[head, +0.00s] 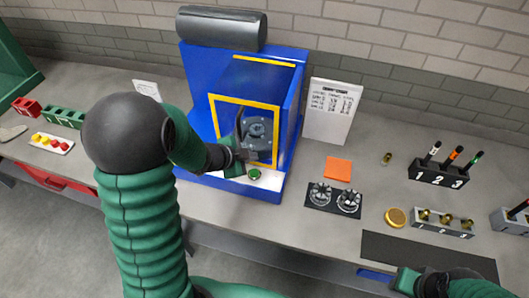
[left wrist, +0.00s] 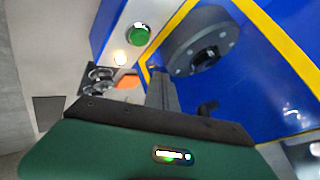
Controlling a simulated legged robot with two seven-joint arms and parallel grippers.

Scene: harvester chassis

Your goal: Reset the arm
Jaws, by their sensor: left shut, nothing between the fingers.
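My left arm, green with a black joint, reaches from the left to the blue machine (head: 190,100). My left gripper (head: 240,130) is shut and empty at the front of the yellow-framed opening, just left of the grey round chuck (head: 259,130). In the left wrist view the closed fingers (left wrist: 160,88) point toward the machine, with the chuck (left wrist: 203,50) above right of them. A green button (head: 254,174) is on the white ledge below the gripper; it also shows in the left wrist view (left wrist: 139,34). My right gripper (head: 432,283) is partly visible at the bottom right; its fingers are unclear.
Right of the machine are a white sheet (head: 332,110), an orange pad (head: 338,169), a black plate with two metal parts (head: 333,198), a gold disc (head: 396,217) and a numbered black holder (head: 438,174). Red and green blocks (head: 62,117) stand at left.

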